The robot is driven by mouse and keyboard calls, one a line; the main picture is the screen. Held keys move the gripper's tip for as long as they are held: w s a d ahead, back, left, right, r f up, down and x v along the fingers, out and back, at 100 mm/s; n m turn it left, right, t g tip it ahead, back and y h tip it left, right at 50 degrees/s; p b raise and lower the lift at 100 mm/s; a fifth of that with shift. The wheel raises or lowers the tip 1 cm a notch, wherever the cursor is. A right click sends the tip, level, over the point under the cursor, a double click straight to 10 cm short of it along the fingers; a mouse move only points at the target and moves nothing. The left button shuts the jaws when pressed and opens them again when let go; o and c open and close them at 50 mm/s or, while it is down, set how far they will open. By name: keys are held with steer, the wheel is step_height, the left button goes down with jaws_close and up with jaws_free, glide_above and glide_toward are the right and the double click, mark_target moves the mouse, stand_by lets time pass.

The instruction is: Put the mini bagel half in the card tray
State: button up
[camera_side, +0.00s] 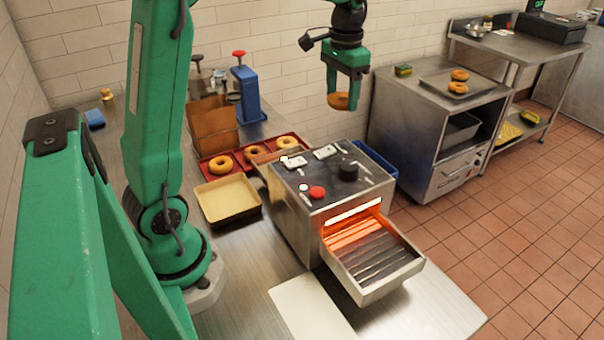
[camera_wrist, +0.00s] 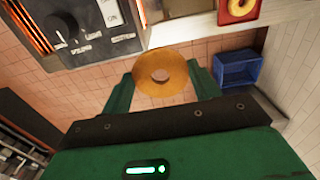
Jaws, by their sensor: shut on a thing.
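My gripper (camera_side: 343,95) is shut on a mini bagel half (camera_side: 339,101) and holds it high above and behind the toaster machine. In the wrist view the bagel half (camera_wrist: 161,73) sits between the two green fingers of my gripper (camera_wrist: 162,88), its ring face and hole toward the camera. The card tray (camera_side: 229,198), a shallow tan tray with a dark outer side, appears on the worktop left of the machine, looking empty. It is well to the left of and below my gripper.
The steel toaster machine (camera_side: 310,212) has a glowing slot and an open chute (camera_side: 372,264) at the front. A red compartment tray (camera_side: 213,174) with bagels lies behind the card tray. A blue bin (camera_side: 378,166) stands behind the machine. A white sheet (camera_side: 308,306) lies in front.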

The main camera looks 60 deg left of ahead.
steer(key=w+d+r+m, duration=0.3)
steer(key=w+d+r, duration=0.1)
steer(key=d+r, duration=0.4)
steer(key=shift+d+m, duration=0.3)
steer(key=shift+d, duration=0.2)
steer(key=shift+a, duration=0.1)
steer(key=s+a+f+n, duration=0.1)
steer(key=s+a+f, duration=0.3)
steer(key=a+f, duration=0.3)
steer(key=n, duration=0.3)
glide_toward(238, 199)
steer(key=shift+f, duration=1.1)
